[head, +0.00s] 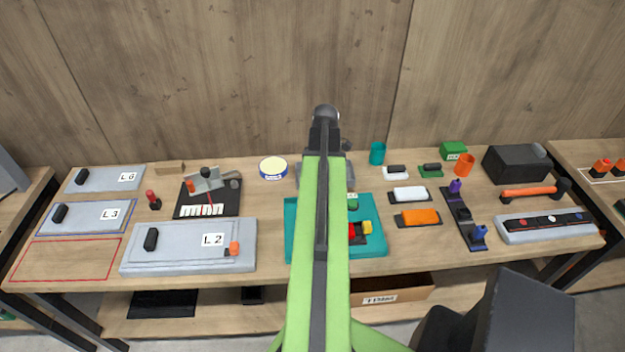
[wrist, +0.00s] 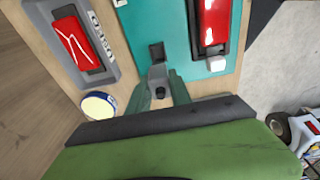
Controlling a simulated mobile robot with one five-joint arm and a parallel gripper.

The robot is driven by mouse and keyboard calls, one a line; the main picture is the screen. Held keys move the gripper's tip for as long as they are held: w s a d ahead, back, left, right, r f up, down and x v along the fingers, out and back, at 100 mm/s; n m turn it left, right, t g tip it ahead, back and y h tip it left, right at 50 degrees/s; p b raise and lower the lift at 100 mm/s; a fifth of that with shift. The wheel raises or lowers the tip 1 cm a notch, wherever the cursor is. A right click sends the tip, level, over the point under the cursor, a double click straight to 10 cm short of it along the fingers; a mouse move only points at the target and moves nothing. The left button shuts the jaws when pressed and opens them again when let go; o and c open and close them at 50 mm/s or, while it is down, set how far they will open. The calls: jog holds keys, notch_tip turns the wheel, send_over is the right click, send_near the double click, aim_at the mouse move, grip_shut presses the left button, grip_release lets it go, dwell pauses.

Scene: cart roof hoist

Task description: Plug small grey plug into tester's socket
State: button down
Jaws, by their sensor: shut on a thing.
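My gripper (wrist: 159,84) shows in the wrist view with its two green fingers shut on the small grey plug (wrist: 158,73). A small dark block (wrist: 156,50) lies just beyond the plug, over the teal surface (wrist: 170,20). I cannot tell whether plug and block touch, or whether the block is the tester's socket. A red device (wrist: 213,22) in a dark holder lies to the right on the teal surface. In the head view my arm covers the gripper and the plug. The teal tray (head: 296,250) shows on both sides of the arm.
A grey tray marked USED (wrist: 104,17) holds a red piece, near a round yellow-topped tin (wrist: 98,104). On the bench stand a grey L 2 panel (head: 190,263), an orange block (head: 418,217), a teal cup (head: 377,153) and a black box (head: 513,163). A wooden wall closes the back.

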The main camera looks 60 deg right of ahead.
jog(key=shift+f+b, duration=2.85)
jog(key=shift+f, duration=0.05)
jog(key=shift+f+b, duration=1.6)
jog(key=c, duration=1.1)
grip_release()
jog(key=shift+r, duration=0.1)
notch_tip(320, 180, up, 17)
jog(key=s+d+p, duration=0.1)
jog(key=p, duration=1.6)
jog(key=shift+s+d, duration=0.15)
jog(key=shift+s, duration=0.2)
